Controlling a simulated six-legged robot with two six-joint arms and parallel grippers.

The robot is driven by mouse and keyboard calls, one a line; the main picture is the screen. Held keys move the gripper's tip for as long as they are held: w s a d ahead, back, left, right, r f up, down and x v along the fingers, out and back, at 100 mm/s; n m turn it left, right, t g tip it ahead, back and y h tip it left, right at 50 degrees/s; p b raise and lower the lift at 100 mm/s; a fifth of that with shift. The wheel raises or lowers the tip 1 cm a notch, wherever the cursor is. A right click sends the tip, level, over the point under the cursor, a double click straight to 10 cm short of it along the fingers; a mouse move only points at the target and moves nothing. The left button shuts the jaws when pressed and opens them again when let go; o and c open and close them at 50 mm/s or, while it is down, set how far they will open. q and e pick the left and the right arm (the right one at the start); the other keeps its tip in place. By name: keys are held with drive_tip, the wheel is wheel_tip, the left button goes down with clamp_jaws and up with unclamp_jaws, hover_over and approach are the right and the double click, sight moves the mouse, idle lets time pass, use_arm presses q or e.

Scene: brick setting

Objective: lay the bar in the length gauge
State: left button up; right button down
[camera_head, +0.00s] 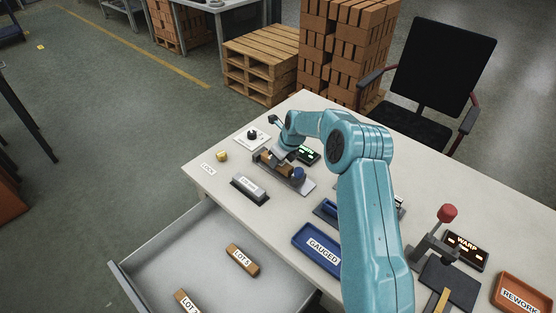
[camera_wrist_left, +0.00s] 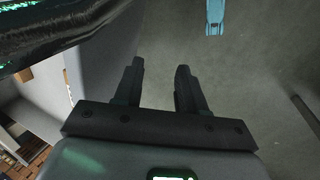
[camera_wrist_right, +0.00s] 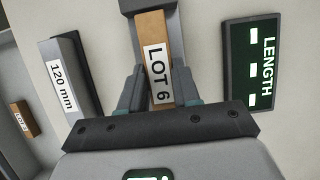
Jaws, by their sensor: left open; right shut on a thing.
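The bar marked LOT 6 (camera_wrist_right: 156,50) is between the fingers of my right gripper (camera_wrist_right: 159,88), which is shut on it. In the head view the right gripper (camera_head: 284,156) is low over the length gauge (camera_head: 303,187), partly hiding it and the bar. In the right wrist view the bar's far end meets a grey gauge part (camera_wrist_right: 147,5); I cannot tell whether the bar is fully seated. The LENGTH display (camera_wrist_right: 252,65) shows lit dashes. My left gripper (camera_wrist_left: 157,75) is open and empty in the left wrist view, and outside the head view.
A 120 mm block (camera_head: 249,189) lies beside the gauge. The open drawer (camera_head: 190,240) holds bars, one marked LOT 5 (camera_head: 242,260). A blue GAUGED tray (camera_head: 320,250), a WARP station (camera_head: 447,285) and a REWORK tray (camera_head: 524,293) stand along the table to the right.

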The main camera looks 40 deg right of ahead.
drive_tip(key=shift+f, duration=0.2)
drive_tip(key=shift+f, duration=0.15)
drive_tip(key=c, duration=0.8)
unclamp_jaws()
drive_tip(key=shift+r, duration=0.35)
drive_tip(key=v, duration=1.1)
drive_tip(key=shift+s+r, duration=0.15)
drive_tip(key=shift+r, duration=0.15)
